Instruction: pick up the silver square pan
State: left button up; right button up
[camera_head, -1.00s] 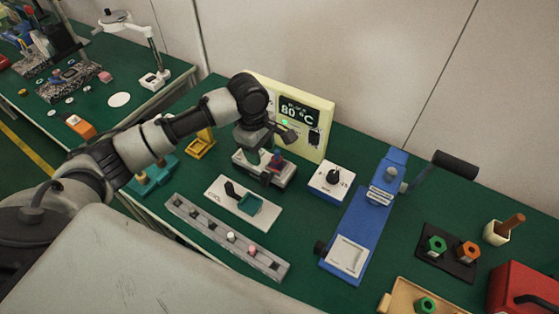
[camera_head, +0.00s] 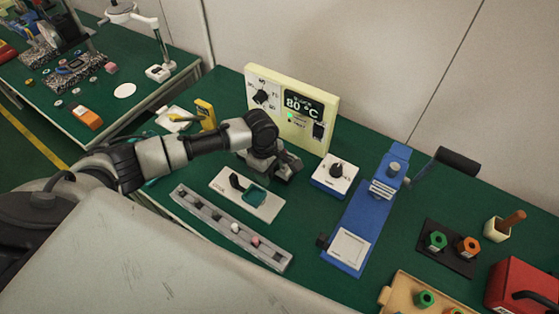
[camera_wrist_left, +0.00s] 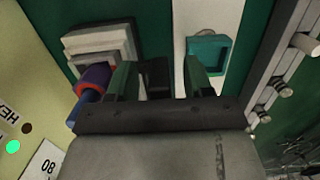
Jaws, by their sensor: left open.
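Two things could be the silver square pan, and I cannot tell which: a pale grey stepped square piece (camera_wrist_left: 98,42) in the left wrist view, or a light square plate (camera_head: 349,248) at the front of the blue fixture in the head view. My left gripper (camera_head: 279,168) is over the bench in front of the cream 80 °C panel. In the left wrist view my left gripper (camera_wrist_left: 161,82) is open, with nothing visible held between its fingers. The grey piece lies beyond the left finger. My gripper hides much of that spot in the head view. My right gripper is out of view.
A purple-red ring on a blue piece (camera_wrist_left: 93,82) is close to the left finger. A white plate with a teal square tray (camera_head: 255,195) and a grey rail (camera_head: 225,228) lie in front. The cream panel (camera_head: 320,118) stands behind; a white dial box (camera_head: 335,177) is right.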

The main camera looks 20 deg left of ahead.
pick_arm(q)
grip_shut()
jog(key=shift+r, duration=0.15)
